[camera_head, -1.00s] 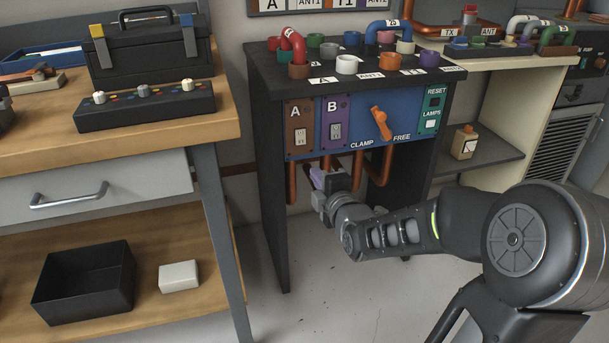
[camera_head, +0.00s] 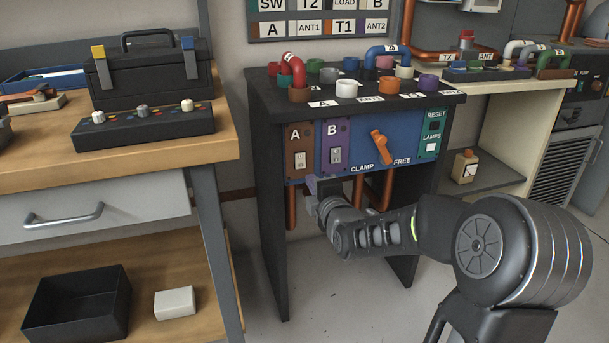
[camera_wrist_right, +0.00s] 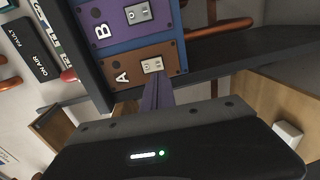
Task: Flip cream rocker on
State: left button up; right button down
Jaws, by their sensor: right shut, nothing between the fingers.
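A cream rocker (camera_head: 300,159) sits on the brown plate A (camera_head: 297,142) at the left of the blue front panel. My right gripper (camera_head: 311,184) is shut and empty just below the lower edge of plate A. In the right wrist view its fingertips (camera_wrist_right: 158,84) point at that edge, close to rocker A. Contact cannot be told. My left gripper is out of view.
An orange lever (camera_head: 379,146) marked CLAMP and FREE sits right of plate B. A green plate (camera_head: 431,133) with RESET and LAMPS is at the far right. Copper pipes (camera_head: 387,188) hang below the panel. A wooden bench (camera_head: 180,158) stands to the left.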

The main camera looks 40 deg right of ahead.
aim_at(302, 167)
jog(key=b+x, duration=0.1)
jog(key=x, duration=0.5)
jog(key=shift+w+f, duration=0.1)
jog(key=shift+w+d, duration=0.25)
jog(key=shift+w, duration=0.3)
jog(key=shift+w+d+f+b, duration=0.1)
jog(key=shift+w+f+b, duration=0.2)
jog(key=shift+b, duration=0.55)
jog(key=shift+r, duration=0.2)
jog(key=shift+d, duration=0.1)
